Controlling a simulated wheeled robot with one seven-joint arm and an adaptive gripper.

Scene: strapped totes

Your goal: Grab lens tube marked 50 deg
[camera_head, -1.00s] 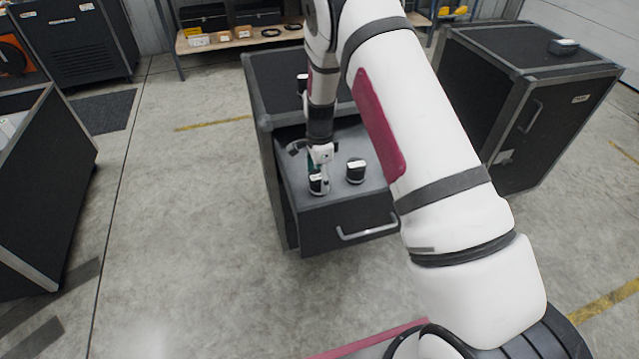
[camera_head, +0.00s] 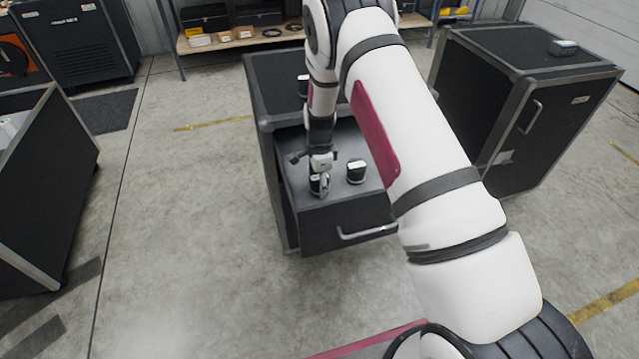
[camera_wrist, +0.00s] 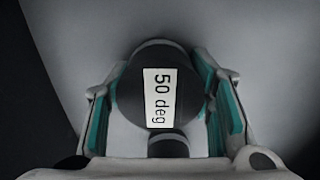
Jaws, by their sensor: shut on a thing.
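The lens tube marked "50 deg" (camera_wrist: 130,95) is a dark round piece with a white label, seen from above in the wrist view. My gripper (camera_wrist: 160,110) has its teal-padded fingers on both sides of it and is shut on it. In the head view my gripper (camera_head: 319,180) is over the left part of the open drawer (camera_head: 340,217), with the 50 deg lens tube (camera_head: 315,188) at its fingertips. I cannot tell whether the tube still touches the drawer surface.
Another dark lens tube with a white top (camera_head: 356,172) stands just right of my gripper in the drawer. A similar piece (camera_head: 303,84) sits on the cabinet top (camera_head: 275,80). A second black case (camera_head: 560,70) stands at the right. The floor left of the drawer is clear.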

